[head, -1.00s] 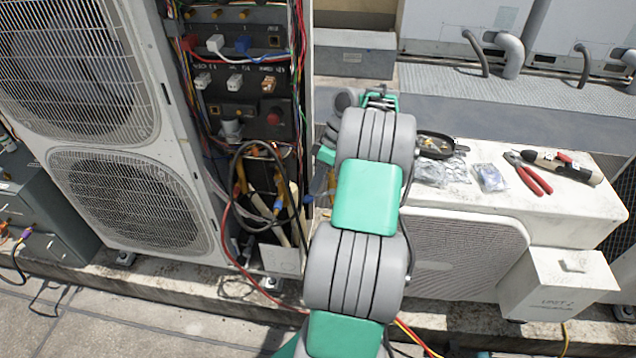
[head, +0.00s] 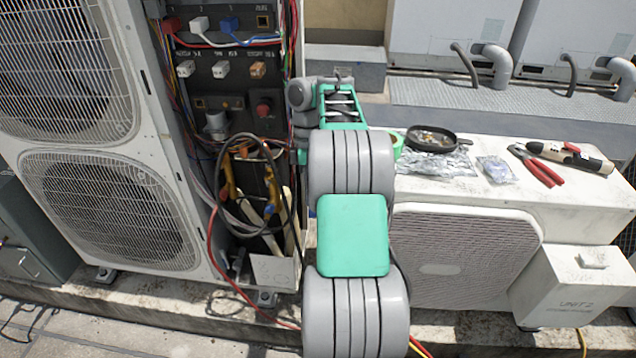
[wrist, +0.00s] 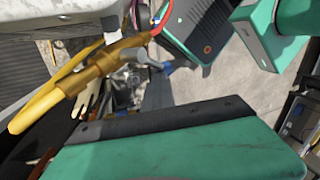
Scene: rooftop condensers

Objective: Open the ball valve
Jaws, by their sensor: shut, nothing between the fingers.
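The ball valve (wrist: 105,65) is a brass body on a yellow pipe, left of centre in the wrist view. A grey lever (wrist: 148,62) with a blue tip sticks out to its right, at an angle to the body. In the head view, brass fittings with blue parts (head: 230,178) sit low in the open unit, partly behind dark hoses; I cannot tell which is this valve. My gripper (wrist: 165,118), green with a dark edge, fills the bottom of the wrist view.
A looped black hose (head: 222,180) and a red cable (head: 212,245) hang before the open unit. The fan unit (head: 105,210) stands left. On the low unit at right lie a black pan (head: 436,140), red-handled pliers (head: 538,168) and a plastic bag (head: 495,168).

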